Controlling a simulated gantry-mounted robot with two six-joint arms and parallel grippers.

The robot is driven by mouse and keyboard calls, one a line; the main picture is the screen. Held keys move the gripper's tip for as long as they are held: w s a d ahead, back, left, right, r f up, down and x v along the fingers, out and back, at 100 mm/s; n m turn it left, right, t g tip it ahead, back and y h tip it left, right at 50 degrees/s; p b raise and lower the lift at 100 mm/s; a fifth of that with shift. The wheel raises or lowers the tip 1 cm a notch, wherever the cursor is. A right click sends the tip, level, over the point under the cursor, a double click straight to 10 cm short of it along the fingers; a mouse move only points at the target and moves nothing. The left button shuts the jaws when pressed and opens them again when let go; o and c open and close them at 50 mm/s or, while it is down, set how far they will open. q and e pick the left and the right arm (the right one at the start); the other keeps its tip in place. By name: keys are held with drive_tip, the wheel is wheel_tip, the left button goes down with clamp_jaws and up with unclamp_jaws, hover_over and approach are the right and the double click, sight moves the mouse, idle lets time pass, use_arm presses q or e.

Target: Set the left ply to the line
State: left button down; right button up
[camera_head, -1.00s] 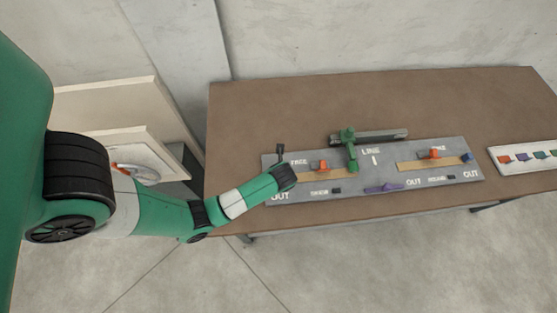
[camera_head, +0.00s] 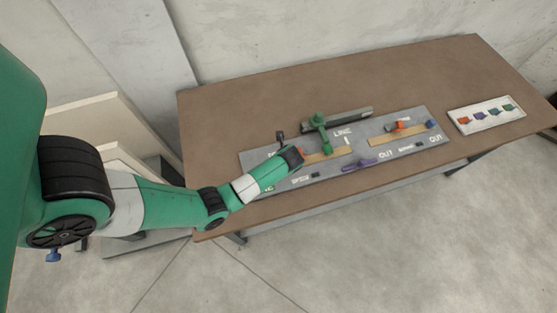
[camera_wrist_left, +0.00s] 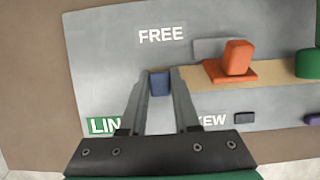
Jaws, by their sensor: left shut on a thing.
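My left gripper (camera_wrist_left: 159,74) is shut on a small blue block (camera_wrist_left: 160,86) at the left end of a tan strip (camera_wrist_left: 200,76) on the grey board (camera_wrist_left: 100,60). An orange knob (camera_wrist_left: 237,57) stands on the strip to the right of the fingers, apart from them. A green sign (camera_wrist_left: 104,125), partly cut off by a finger, reads "LIN". In the head view my left wrist hides the fingertips. My right gripper is not in view.
A green post (camera_head: 320,124) and a dark bar (camera_head: 350,116) stand at the board's back. A second strip (camera_head: 384,141) carries an orange knob (camera_head: 398,126) and a blue block (camera_head: 430,124). A purple lever (camera_head: 358,164) lies in front. A white panel (camera_head: 486,114) sits at right.

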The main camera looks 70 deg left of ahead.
use_arm(q)
drive_tip(key=shift+w, duration=0.1)
drive_tip(key=c, duration=0.6)
unclamp_jaws()
drive_tip(key=shift+w, duration=0.2)
drive_tip(key=shift+c, duration=0.2)
drive_tip(key=p+v, duration=0.4)
drive_tip(key=v, duration=0.7)
drive_tip(key=shift+r, duration=0.3)
drive_tip(key=shift+d, duration=0.1)
